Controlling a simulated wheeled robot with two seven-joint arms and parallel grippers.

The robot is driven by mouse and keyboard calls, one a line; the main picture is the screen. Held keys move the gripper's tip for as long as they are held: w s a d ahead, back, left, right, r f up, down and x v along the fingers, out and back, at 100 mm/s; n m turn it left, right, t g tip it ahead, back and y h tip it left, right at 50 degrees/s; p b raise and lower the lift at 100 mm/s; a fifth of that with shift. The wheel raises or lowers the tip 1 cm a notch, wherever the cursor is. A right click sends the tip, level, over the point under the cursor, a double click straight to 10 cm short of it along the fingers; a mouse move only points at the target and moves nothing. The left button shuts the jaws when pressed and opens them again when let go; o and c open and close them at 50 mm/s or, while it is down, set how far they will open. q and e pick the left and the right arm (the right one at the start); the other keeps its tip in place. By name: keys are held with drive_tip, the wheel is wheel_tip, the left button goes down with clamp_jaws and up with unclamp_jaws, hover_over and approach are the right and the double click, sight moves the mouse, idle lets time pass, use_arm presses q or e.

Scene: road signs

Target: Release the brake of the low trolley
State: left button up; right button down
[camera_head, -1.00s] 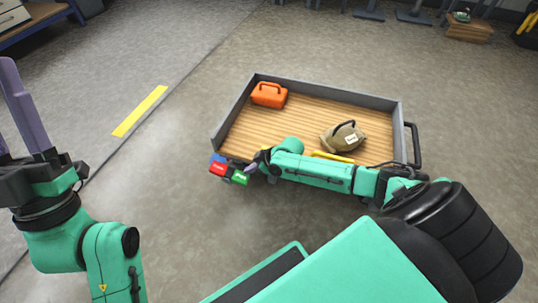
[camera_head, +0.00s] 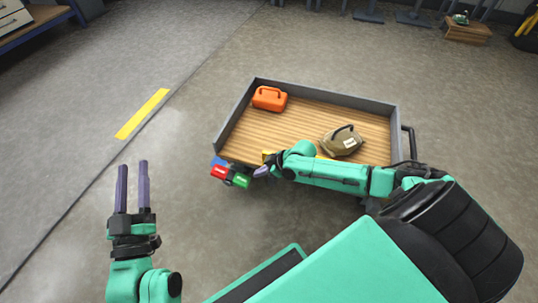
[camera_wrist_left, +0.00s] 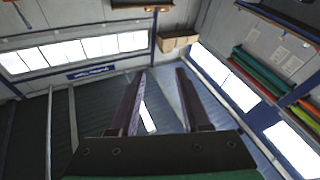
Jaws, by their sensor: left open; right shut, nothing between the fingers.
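The low trolley (camera_head: 400,118) has a wooden deck and grey side walls. At its near left corner sit a red pedal (camera_head: 219,172) and a green pedal (camera_head: 242,181), with a blue part (camera_head: 218,161) behind them. Their lettering is too small to read. My right gripper (camera_head: 262,171) is shut and empty, just right of the green pedal; I cannot tell whether it touches. My right arm hides part of the trolley's near side. My left gripper (camera_head: 132,165) is open and empty over the floor, left of the trolley; its fingers also show in the left wrist view (camera_wrist_left: 159,73).
On the deck lie an orange case (camera_head: 269,99), a tan bag (camera_head: 342,141) and something yellow (camera_head: 268,156), partly hidden by my arm. A black handle (camera_head: 412,142) stands at the right end. A yellow floor strip (camera_head: 142,114) lies left. Floor around the trolley looks clear.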

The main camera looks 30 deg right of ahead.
use_arm(q)
drive_tip(key=s+f+g+p, duration=0.1)
drive_tip(key=s+f+g, duration=0.2)
drive_tip(key=s+f, duration=0.3)
drive_tip(key=s+d+f+n+g+y+p, duration=0.1)
drive_tip(key=s+f+g, duration=0.3)
drive_tip(key=f, duration=1.1)
drive_tip(key=shift+s+d+y, duration=0.15)
drive_tip(key=shift+s+y, duration=0.15)
drive_tip(key=shift+s, duration=0.7)
use_arm(e)
drive_tip(key=s+d+r, duration=0.2)
drive_tip(key=shift+s+d+r, duration=0.1)
drive_tip(key=shift+s, duration=0.25)
